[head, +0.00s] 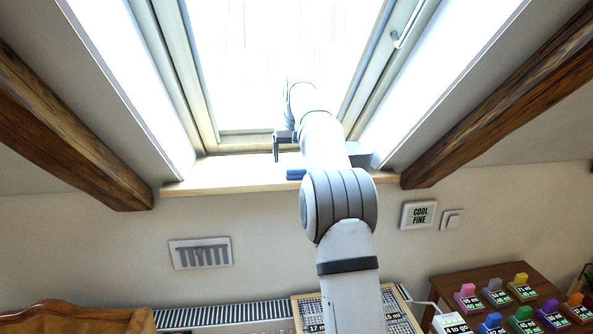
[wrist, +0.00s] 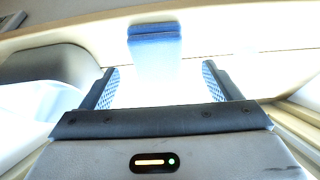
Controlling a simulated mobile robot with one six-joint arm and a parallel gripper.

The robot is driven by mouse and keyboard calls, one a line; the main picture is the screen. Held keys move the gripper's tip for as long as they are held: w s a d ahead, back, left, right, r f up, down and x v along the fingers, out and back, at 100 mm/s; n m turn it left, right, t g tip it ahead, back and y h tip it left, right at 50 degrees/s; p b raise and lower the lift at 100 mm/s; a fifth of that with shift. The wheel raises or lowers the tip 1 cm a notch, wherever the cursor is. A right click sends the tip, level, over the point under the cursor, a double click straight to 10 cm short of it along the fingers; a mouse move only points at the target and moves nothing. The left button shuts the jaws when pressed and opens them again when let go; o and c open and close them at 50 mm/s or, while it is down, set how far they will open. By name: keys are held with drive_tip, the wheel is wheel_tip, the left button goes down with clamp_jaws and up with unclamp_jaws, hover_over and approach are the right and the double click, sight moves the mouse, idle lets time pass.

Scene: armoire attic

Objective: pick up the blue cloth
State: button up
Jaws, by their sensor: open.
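The blue cloth (head: 296,174) lies on the wooden window sill, partly hidden behind my arm in the head view. In the wrist view the cloth (wrist: 154,36) looks like a small folded block near the top middle, with a washed-out pale blue patch just below it. My gripper (head: 284,147) is above the sill near the cloth. In the wrist view my gripper (wrist: 162,75) has its two fingers wide apart with nothing between them. The cloth lies beyond the fingertips, roughly centred on the gap and apart from both fingers.
The window sill (head: 230,174) is bounded by window frames and slanted side walls. A grey object (head: 360,160) sits on it right of my arm. Below are a radiator (head: 225,314) and a table with coloured tagged blocks (head: 468,298). Wooden beams (head: 60,125) flank the window.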

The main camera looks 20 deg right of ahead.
sight(295, 166)
drive_tip(key=x, duration=0.4)
drive_tip(key=shift+s+d+f, duration=0.1)
drive_tip(key=shift+d+f, duration=0.05)
drive_tip(key=shift+f, duration=0.15)
drive_tip(key=shift+s, duration=0.1)
drive_tip(key=c, duration=1.1)
